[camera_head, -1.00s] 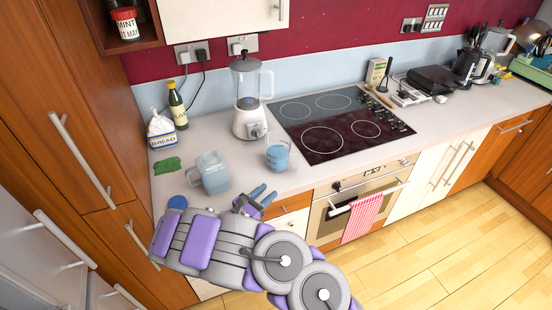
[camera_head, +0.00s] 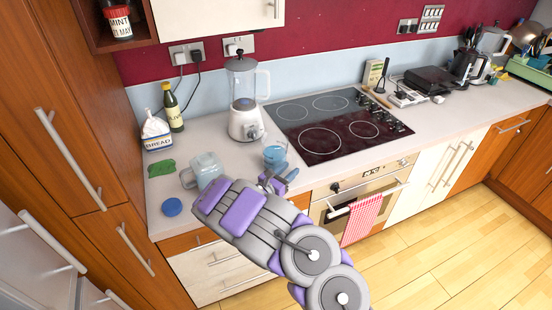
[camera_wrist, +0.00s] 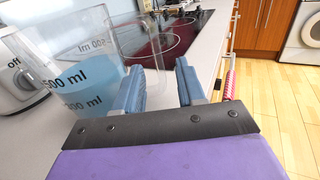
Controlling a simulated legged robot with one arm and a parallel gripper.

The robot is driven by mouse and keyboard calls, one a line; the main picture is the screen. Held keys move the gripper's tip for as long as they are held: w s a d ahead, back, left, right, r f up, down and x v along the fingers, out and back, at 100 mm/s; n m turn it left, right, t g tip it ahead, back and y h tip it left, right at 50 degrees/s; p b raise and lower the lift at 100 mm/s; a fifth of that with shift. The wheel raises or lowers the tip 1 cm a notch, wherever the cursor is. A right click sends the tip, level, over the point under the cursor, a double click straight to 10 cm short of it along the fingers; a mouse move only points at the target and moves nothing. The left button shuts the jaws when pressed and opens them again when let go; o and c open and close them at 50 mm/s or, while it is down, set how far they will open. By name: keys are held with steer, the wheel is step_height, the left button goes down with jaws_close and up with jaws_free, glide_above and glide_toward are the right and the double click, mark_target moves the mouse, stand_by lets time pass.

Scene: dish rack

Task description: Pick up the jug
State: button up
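My gripper (camera_head: 283,178) is at the jug's near side in the head view. In the wrist view my gripper (camera_wrist: 160,80) is open, with nothing held between its two blue fingers.
A bluish glass vessel with a handle (camera_head: 207,168) stands left of the jug, partly behind my arm. The blender (camera_head: 245,120) is behind the jug and the hob (camera_head: 330,125) to its right. A blue disc (camera_head: 172,207) and green cloth (camera_head: 161,168) lie at left.

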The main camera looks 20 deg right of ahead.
mark_target(294, 166)
steer(key=shift+b+x, duration=0.3)
steer(key=shift+x, duration=1.45)
steer(key=shift+a, duration=0.1)
jaws_close()
